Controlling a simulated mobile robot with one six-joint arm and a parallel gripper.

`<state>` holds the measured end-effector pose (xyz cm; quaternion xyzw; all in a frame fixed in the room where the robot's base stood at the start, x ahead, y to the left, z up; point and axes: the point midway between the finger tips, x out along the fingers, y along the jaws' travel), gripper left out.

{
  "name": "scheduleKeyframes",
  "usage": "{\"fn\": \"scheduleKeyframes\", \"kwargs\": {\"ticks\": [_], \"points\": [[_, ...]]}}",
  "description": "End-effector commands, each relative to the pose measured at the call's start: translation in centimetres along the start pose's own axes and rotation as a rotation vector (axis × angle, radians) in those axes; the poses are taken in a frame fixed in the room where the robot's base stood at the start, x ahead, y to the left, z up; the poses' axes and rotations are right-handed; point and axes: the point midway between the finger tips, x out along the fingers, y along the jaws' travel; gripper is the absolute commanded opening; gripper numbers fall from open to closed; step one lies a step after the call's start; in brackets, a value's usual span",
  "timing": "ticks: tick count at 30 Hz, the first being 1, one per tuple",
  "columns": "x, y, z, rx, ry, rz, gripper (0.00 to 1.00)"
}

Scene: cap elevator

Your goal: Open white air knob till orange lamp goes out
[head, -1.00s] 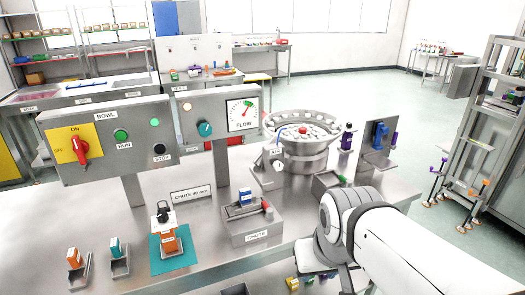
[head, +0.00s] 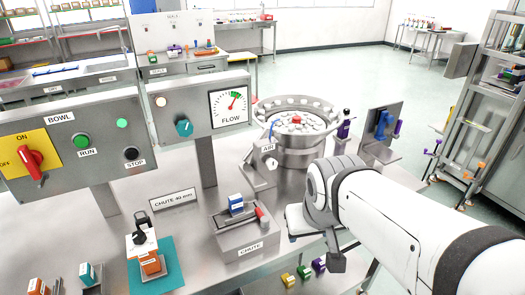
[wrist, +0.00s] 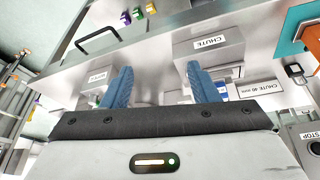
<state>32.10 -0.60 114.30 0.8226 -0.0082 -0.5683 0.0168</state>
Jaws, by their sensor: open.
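The white air knob (head: 271,163) sits low on the left front of the round steel feeder bowl (head: 297,129), just under the AIR label. A small pale orange lamp (head: 160,101) is on the FLOW panel, left of the teal knob (head: 183,127); it looks pale and I cannot tell surely if it is lit. The FLOW dial's (head: 229,105) needle points to the upper right, near green. My gripper (wrist: 160,85) shows two blue fingers wide apart with nothing held. It is over the bench near the CHUTE block, apart from the air knob. In the head view my arm hides the fingers.
The CHUTE block (head: 241,232) holds a blue-and-white box (head: 236,204) in front of the bowl. A blue-fitted upright plate (head: 381,128) stands right of the bowl. Small coloured blocks (head: 303,271) lie below the bench edge.

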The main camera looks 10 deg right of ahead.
Motion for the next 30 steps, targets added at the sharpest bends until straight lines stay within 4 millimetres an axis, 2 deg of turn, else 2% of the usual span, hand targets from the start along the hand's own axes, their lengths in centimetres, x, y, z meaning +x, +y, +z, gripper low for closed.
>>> {"fn": "scheduleKeyframes", "kwargs": {"ticks": [1, 5, 9, 15, 18, 21, 26, 30], "points": [[1.6, 0.3, -1.2, -0.024, 0.036, 0.015, 0.56], [5.5, 1.8, -6.2, -0.119, 0.2, 0.073, 0.56], [9.7, 3.1, -12.1, -0.256, 0.407, 0.128, 0.56], [14.7, 3.7, -18.8, -0.457, 0.705, 0.181, 0.56], [16.9, 3.1, -20.9, -0.552, 0.855, 0.175, 0.56], [18.6, 2.4, -22.3, -0.629, 0.995, 0.163, 0.56], [20.1, 1.5, -23.1, -0.703, 1.165, 0.14, 0.56], [20.4, 1.1, -23.3, -0.729, 1.245, 0.129, 0.56]]}}
